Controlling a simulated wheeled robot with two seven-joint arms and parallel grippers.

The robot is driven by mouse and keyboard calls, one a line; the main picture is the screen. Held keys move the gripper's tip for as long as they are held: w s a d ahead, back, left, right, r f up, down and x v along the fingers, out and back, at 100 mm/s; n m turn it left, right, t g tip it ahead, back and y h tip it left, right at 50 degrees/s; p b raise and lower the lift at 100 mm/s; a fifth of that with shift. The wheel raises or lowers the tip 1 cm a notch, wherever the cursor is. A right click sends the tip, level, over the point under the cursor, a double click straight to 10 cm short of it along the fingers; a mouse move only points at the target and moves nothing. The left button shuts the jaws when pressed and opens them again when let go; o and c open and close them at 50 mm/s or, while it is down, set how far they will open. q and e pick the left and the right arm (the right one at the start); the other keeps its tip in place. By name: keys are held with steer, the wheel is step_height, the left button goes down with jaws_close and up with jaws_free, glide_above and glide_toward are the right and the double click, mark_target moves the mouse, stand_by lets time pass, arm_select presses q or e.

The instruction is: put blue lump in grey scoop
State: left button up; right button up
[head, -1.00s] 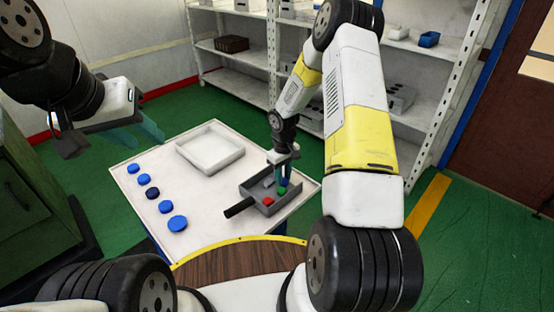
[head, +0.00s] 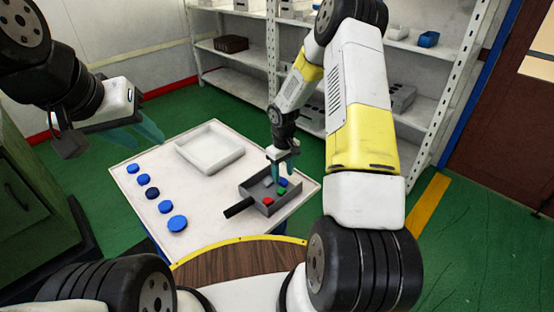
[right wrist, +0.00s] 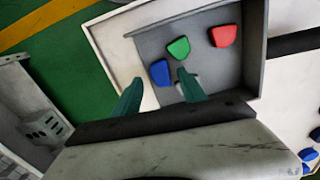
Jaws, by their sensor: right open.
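The grey scoop (head: 290,203) lies on the white table with its dark handle to the left. The blue lump (head: 283,182) rests in the scoop; it also shows in the right wrist view (right wrist: 160,72), near the scoop's edge. My left gripper (head: 139,133) is open and empty, above the table's far left corner.
A white empty tray (head: 210,160) stands behind the scoop. Several blue discs (head: 177,223) lie in a row along the table's left side. The table middle is clear. Shelves (head: 235,62) stand behind, and a green cabinet (head: 30,215) is at the left.

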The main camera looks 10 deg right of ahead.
step_height(320, 180, up, 10)
step_height(320, 180, up, 8)
steer(key=r+t, duration=0.1)
glide_above(283, 180)
steer(key=s, duration=0.2)
steer(key=s+r+m+t, duration=0.2)
steer(key=s+r, duration=0.5)
steer(key=r, duration=0.3)
steer(key=s+a+r+m+t+y, duration=0.1)
steer(key=s+r, duration=0.3)
steer(key=s, duration=0.4)
steer(key=s+a+r+m+t+y, duration=0.1)
steer(key=s+a+r+m+t, duration=0.1)
steer(key=s, duration=0.7)
step_height(283, 180, up, 3)
steer(key=shift+a+f, duration=0.1)
steer(key=shift+a, duration=0.4)
